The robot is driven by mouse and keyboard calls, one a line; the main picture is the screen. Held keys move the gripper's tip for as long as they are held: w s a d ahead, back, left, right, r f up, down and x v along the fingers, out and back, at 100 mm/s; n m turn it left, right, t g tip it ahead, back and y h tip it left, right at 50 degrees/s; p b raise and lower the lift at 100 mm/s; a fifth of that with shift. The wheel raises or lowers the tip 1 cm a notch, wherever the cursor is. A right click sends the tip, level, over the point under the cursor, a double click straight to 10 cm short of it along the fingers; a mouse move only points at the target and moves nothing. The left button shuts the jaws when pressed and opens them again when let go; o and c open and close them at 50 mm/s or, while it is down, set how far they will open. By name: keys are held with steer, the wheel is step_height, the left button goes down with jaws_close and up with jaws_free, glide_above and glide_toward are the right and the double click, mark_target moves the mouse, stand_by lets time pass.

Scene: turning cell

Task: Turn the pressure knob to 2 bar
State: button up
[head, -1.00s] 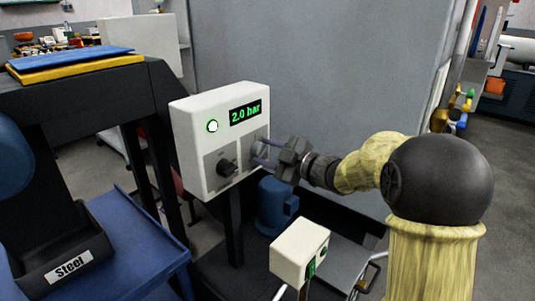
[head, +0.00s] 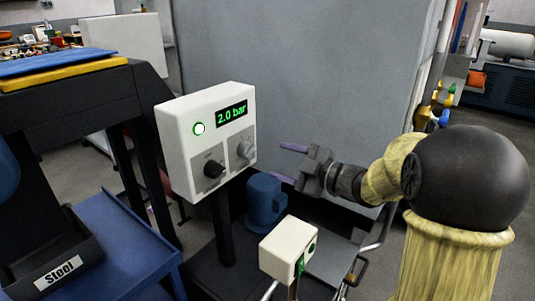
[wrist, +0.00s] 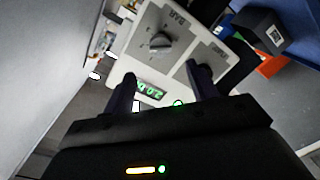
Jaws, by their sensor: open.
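The white control box (head: 178,122) stands on a dark post. Its display (head: 231,113) reads "2.0 bar" in green, and a round green lamp (head: 198,128) glows beside it. The grey pressure knob (head: 244,149) is on the right of the panel; a black knob (head: 213,168) is to its left. In the wrist view the grey knob (wrist: 160,42) lies ahead of the fingers, on a plate with partly legible lettering. My gripper (head: 287,164) is open and empty, to the right of the box and apart from the knob.
A smaller white box (head: 287,247) with a green part stands below my gripper. A blue cylindrical thing (head: 264,200) is beneath the control box. A black bin labelled "Steel" (head: 59,270) sits on a blue surface at left. A large grey wall (head: 290,70) is behind.

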steer(key=p+v, duration=0.1)
steer(key=v, duration=0.7)
